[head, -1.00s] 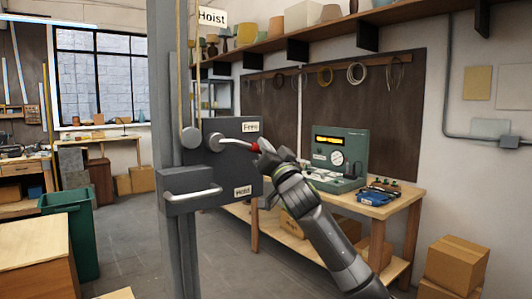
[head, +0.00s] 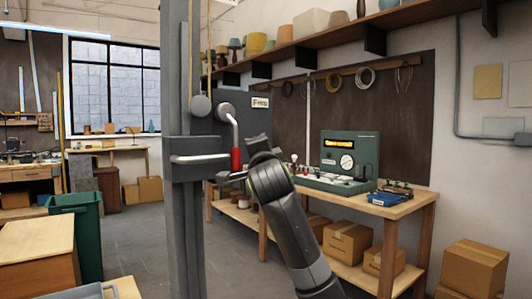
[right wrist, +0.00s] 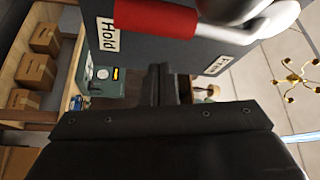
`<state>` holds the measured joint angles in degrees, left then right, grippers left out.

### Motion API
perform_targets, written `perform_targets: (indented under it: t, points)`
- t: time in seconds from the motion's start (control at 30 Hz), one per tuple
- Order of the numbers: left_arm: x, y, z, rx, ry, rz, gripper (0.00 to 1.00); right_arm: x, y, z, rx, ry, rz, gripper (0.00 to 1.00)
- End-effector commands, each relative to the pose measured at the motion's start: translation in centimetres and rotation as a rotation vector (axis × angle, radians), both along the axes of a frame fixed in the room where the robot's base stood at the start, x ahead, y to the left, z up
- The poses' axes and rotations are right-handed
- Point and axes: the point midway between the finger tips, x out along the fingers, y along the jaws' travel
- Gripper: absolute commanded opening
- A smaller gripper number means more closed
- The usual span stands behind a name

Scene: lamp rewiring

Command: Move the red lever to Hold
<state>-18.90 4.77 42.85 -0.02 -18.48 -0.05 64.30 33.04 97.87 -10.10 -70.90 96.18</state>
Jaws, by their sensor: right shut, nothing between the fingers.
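The lever's pale metal arm (head: 234,132) hangs down from its round pivot on the dark hoist box (head: 205,125). Its red grip (head: 236,160) points downward. In the right wrist view the red grip (right wrist: 155,17) lies beside the "Hold" label (right wrist: 107,38), and the "Free" label (right wrist: 214,66) is farther right. In the head view the "Free" label (head: 260,102) is at the box's upper right; the "Hold" label is hidden. My right gripper (right wrist: 160,72) is shut and empty, close to the red grip but not holding it. My left gripper is not in view.
A workbench (head: 400,208) with a green instrument (head: 350,150) stands to the right. A green bin (head: 88,240) is at left.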

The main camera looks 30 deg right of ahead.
Motion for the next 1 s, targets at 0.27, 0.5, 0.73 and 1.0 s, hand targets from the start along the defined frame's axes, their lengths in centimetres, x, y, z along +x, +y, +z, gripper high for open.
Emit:
perform_targets:
  t: [0.27, 0.5, 0.73, 1.0]
  points:
    - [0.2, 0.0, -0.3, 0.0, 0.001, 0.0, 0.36, -0.2, 2.3, -1.0, 0.212, 0.015, 0.002, 0.0]
    - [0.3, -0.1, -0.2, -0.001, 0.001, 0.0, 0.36, -0.3, 3.4, -1.4, 0.327, 0.025, 0.0, 0.0]
    - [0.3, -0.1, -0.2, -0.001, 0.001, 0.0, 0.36, -0.3, 4.0, -1.6, 0.375, 0.03, 0.0, 0.0]
    - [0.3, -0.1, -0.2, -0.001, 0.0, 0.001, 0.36, -0.3, 4.0, -1.6, 0.384, 0.03, 0.0, 0.0]
